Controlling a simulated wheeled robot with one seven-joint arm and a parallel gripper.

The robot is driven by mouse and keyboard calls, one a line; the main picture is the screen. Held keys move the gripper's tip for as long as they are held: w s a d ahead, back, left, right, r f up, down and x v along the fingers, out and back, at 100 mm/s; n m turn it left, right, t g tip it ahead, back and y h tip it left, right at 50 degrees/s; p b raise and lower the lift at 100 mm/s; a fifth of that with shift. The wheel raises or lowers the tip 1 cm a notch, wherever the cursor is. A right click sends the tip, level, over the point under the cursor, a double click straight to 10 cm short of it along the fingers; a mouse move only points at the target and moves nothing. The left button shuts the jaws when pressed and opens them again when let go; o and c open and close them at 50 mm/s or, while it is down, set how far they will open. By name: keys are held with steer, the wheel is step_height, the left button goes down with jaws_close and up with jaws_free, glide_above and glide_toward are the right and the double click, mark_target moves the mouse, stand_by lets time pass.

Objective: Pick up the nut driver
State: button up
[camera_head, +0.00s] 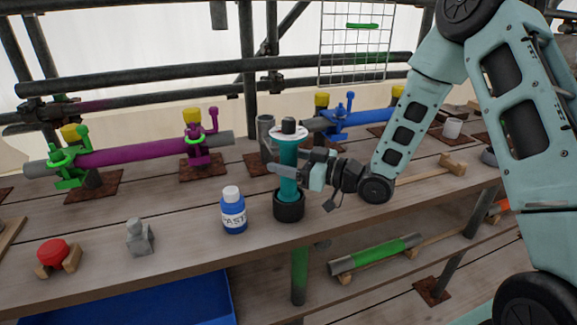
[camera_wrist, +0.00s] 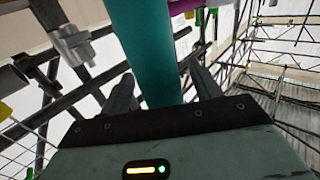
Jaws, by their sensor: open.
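The nut driver (camera_head: 288,153) appears to be the upright teal cylinder with a white disc and a dark tip on top. Its lower end stands in a round black base (camera_head: 289,207) on the wooden deck. My gripper (camera_head: 281,169) reaches in from the right at about the cylinder's mid-height. In the wrist view, the teal shaft (camera_wrist: 148,45) runs between the two spread fingers of my gripper (camera_wrist: 163,82). The fingers are open, with gaps visible beside the shaft; contact cannot be made out. Part of the shaft is hidden behind a finger in the head view.
A blue bottle with a white cap (camera_head: 233,211) stands just left of the black base. A grey block-like piece (camera_head: 140,237) and a red knob on wood (camera_head: 53,254) are further left. Purple (camera_head: 140,151) and blue (camera_head: 350,119) clamped tubes lie behind. A green tube (camera_head: 375,256) lies below.

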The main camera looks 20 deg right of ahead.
steer(key=shift+w+a, duration=0.5)
steer(key=shift+a, duration=0.05)
jaws_close()
